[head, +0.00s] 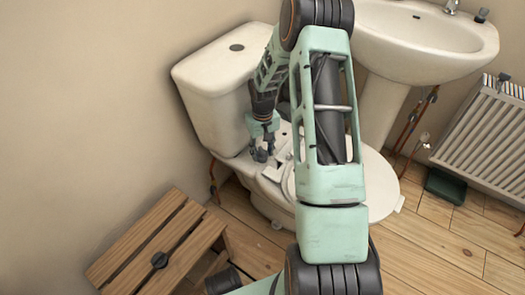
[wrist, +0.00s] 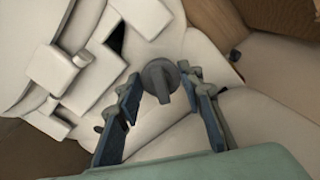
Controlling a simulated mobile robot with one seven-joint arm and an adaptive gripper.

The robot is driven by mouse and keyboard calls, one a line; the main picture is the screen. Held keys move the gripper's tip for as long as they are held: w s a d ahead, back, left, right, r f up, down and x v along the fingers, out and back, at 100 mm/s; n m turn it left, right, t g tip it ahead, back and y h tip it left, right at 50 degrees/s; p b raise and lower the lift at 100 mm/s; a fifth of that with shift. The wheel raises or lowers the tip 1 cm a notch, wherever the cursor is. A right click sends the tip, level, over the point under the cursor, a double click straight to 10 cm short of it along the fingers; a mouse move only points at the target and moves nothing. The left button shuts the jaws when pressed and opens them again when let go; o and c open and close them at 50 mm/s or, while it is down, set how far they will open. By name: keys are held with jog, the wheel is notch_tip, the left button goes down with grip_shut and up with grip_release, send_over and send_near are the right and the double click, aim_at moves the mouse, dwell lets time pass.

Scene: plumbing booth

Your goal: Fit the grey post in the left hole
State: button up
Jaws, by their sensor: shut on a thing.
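My gripper (head: 262,152) is low at the back of the white toilet (head: 222,108), just in front of the cistern. In the wrist view my gripper (wrist: 164,82) has its two dark fingers on either side of the grey post (wrist: 160,77), shut on it. The post shows a round grey head with a bar across it. Pale blocky parts (wrist: 92,75) and a dark opening (wrist: 117,40) lie to its left in that view. I cannot make out the left hole or whether the post's lower end is in it. In the head view my arm hides part of the bowl.
A washbasin (head: 425,45) is at the upper right, with a radiator (head: 485,125) and a dark green box (head: 445,186) below. Wooden floor (head: 435,240) is clear at the lower right.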

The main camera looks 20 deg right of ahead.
jog(key=shift+f, duration=0.1)
jog(key=o, duration=1.3)
notch_tip(320, 180, up, 8)
jog(key=shift+f, duration=0.25)
jog(key=shift+s+a, duration=0.1)
